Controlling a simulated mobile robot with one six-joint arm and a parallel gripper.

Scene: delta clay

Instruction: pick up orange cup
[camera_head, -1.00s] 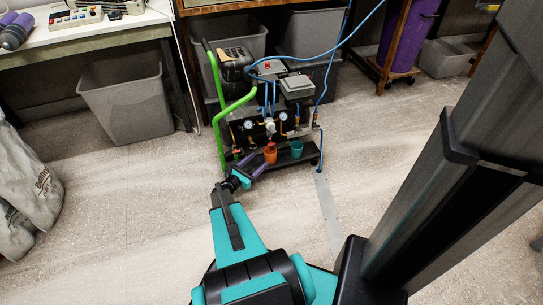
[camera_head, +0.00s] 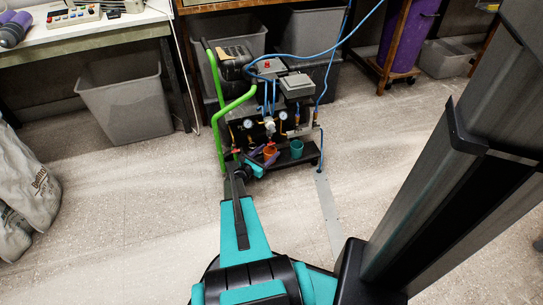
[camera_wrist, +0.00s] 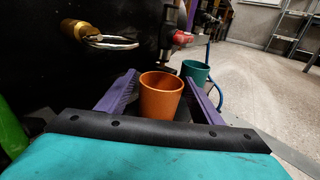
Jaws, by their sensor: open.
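The orange cup (camera_wrist: 160,98) stands upright between the two purple fingers of my gripper (camera_wrist: 160,95) in the wrist view. The fingers are apart, one on each side of the cup, and I see no clear contact. In the head view the orange cup (camera_head: 270,152) shows on the low shelf of a wheeled cart, partly covered by my gripper (camera_head: 266,158). A teal cup (camera_head: 297,149) stands just to its right; it also shows behind the right finger in the wrist view (camera_wrist: 195,72).
The cart (camera_head: 310,155) carries gauges, a red valve (camera_wrist: 182,38) and blue hoses close to the cups. A green handle (camera_head: 219,110) rises on its left. A brass fitting with a ring (camera_wrist: 98,36) juts out at upper left. Open floor (camera_head: 420,180) lies to the right.

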